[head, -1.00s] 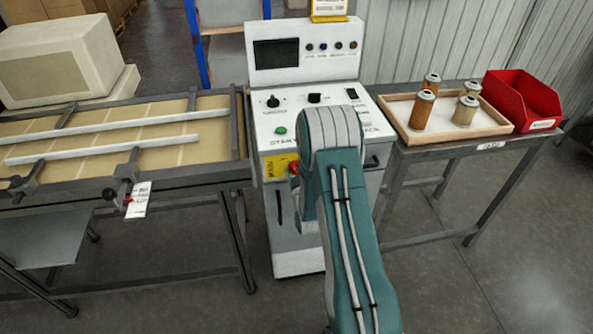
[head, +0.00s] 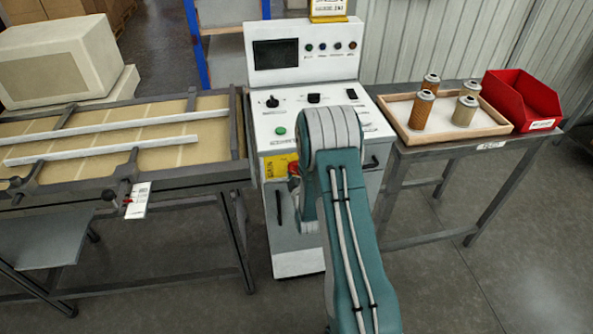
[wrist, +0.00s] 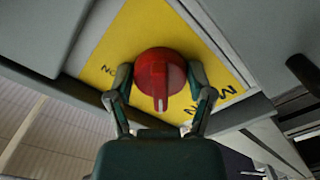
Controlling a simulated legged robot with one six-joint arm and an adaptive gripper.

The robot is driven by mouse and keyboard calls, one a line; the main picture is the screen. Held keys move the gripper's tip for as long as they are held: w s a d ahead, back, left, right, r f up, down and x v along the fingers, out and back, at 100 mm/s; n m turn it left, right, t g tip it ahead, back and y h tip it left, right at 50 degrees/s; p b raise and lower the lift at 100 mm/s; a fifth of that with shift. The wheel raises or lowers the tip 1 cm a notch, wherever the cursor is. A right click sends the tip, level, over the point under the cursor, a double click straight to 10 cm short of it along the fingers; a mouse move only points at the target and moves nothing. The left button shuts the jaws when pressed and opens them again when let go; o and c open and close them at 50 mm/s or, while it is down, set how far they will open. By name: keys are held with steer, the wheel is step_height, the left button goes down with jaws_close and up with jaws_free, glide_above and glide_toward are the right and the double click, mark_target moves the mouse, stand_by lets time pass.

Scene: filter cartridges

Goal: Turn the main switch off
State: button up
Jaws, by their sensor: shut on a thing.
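The main switch is a round red knob with a raised grip bar (wrist: 158,75) on a yellow plate (wrist: 205,40) in the wrist view. My gripper (wrist: 160,85) has one finger on each side of the knob and is shut on it. The grip bar points toward my gripper's palm. Lettering on the plate is only partly readable. In the head view the red knob (head: 294,168) and yellow plate (head: 279,165) show on the front of the grey machine (head: 299,255), beside my arm.
A table right of the machine holds a wooden tray (head: 450,136) with several filter cartridges and a red bin (head: 520,97). A framed bench (head: 120,185) stands left of the machine, with a tagged clamp at its front edge. The machine's top has knobs and a green button (head: 280,131).

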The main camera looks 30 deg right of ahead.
steer(key=shift+a, duration=0.15)
steer(key=o, duration=1.1)
steer(key=shift+w, duration=0.1)
steer(key=v, duration=1.2)
